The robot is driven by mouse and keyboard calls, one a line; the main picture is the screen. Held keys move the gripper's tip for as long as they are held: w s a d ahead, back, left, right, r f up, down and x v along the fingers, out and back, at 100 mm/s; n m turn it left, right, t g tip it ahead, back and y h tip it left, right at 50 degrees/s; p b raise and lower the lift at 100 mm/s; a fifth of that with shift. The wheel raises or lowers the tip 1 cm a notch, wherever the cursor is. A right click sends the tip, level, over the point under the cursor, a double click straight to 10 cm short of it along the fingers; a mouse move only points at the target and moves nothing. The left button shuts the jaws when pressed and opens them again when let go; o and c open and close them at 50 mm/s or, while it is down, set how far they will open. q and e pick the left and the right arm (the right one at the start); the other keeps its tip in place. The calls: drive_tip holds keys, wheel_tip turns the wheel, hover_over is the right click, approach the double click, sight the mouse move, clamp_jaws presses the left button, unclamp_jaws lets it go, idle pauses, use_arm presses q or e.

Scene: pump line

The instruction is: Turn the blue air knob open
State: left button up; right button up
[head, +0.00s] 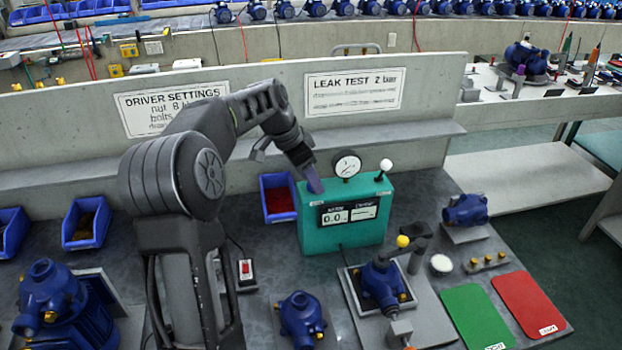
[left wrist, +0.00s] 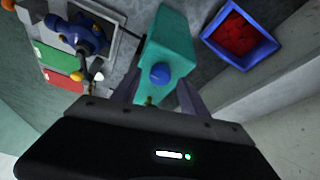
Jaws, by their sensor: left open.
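The blue air knob (left wrist: 160,74) is a round cap on the teal leak-test box, seen in the left wrist view. The teal box (head: 345,230) stands on the bench in the head view, with a dial gauge, a white-tipped lever and a display; it also shows in the left wrist view (left wrist: 168,38). My left gripper (head: 312,182) reaches over the box's upper left corner, and hides the knob in the head view. In the left wrist view my left gripper (left wrist: 158,84) is open, with one finger on each side of the knob. I cannot tell whether they touch it. My right gripper is not in view.
A blue bin of red parts (head: 280,198) stands left of the box. A pump in a fixture (head: 382,282) with a yellow-tipped handle stands in front right. Green (head: 478,315) and red (head: 530,303) mats lie further right. The concrete ledge (head: 420,137) runs behind.

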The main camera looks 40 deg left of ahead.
use_arm(q)
drive_tip(key=shift+w+f, duration=0.2)
drive_tip(key=shift+f, duration=0.35)
drive_tip(key=shift+c, duration=0.2)
clamp_jaws()
